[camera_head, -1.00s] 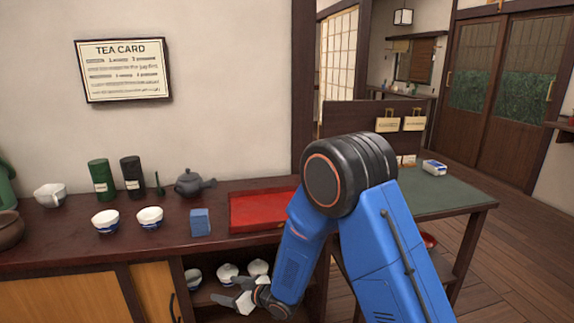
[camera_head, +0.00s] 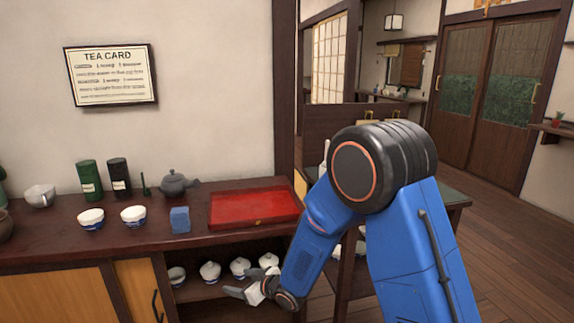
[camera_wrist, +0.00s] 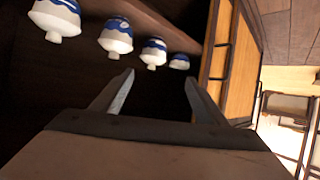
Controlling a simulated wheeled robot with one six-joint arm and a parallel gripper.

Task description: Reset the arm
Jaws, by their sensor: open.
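My blue arm reaches down in front of the counter in the head view. My gripper (camera_head: 246,285) is at the open shelf under the counter, in front of the row of white and blue cups (camera_head: 210,271). It also shows in the wrist view (camera_wrist: 159,80), with its two fingers spread apart and nothing between them. In that view the cups (camera_wrist: 116,37) appear upside down along the shelf, beyond the fingers and apart from them. My arm hides part of the shelf's right side.
On the counter stand a red tray (camera_head: 255,207), a blue block (camera_head: 180,220), two bowls (camera_head: 133,216), a dark teapot (camera_head: 174,184) and two canisters (camera_head: 88,180). A wooden cabinet door (camera_head: 138,291) is left of the shelf. Open floor (camera_head: 500,240) lies to the right.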

